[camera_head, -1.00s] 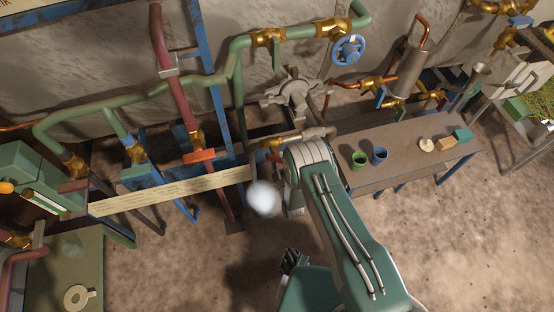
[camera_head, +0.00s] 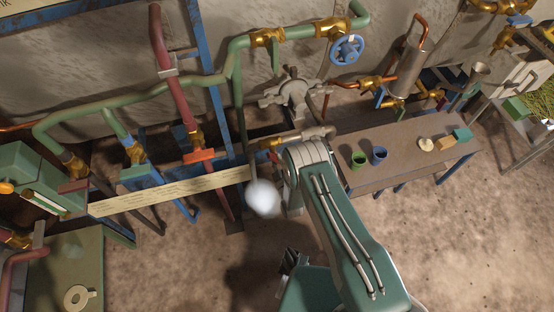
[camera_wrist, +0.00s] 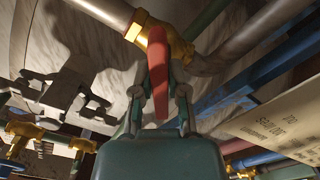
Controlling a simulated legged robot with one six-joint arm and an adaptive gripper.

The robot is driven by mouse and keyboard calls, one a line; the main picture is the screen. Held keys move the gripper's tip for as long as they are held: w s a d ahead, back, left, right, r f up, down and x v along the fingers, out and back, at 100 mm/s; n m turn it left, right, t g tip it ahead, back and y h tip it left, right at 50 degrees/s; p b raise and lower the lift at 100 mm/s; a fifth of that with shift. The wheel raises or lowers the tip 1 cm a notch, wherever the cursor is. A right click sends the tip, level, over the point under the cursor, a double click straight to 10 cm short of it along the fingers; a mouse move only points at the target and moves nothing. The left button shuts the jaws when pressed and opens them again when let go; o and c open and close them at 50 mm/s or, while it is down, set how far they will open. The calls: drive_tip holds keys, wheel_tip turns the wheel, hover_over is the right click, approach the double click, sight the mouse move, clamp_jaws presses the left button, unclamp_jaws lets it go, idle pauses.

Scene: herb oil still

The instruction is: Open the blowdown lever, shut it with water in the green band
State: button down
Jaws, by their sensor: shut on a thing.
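In the wrist view a red lever (camera_wrist: 157,55) hangs from a brass valve (camera_wrist: 172,38) on a grey pipe. My gripper (camera_wrist: 160,92) is shut on this lever, with one finger at each side of it. In the head view my arm hides the gripper and the lever. A brass fitting (camera_head: 270,144) shows just left of my arm. At the far left, a green box (camera_head: 26,172) carries a slim gauge strip (camera_head: 47,202) with pale and green parts. Its water level is too small to read.
A round white blur (camera_head: 262,197) hangs below the pipe, left of my arm. A long lettered board (camera_head: 170,190) runs left of it. A red-orange handle (camera_head: 199,156) sits on a red pipe. A table (camera_head: 400,150) with two cups stands right.

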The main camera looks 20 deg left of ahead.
drive_tip(key=m, duration=0.4)
drive_tip(key=shift+s+a, duration=0.1)
drive_tip(key=shift+a, duration=0.1)
drive_tip(key=shift+m, duration=2.1)
drive_tip(key=c, duration=0.6)
unclamp_jaws()
drive_tip(key=shift+c, duration=0.2)
drive_tip(key=shift+a+f, duration=0.1)
drive_tip(key=v, duration=1.2)
drive_tip(key=shift+f, duration=0.1)
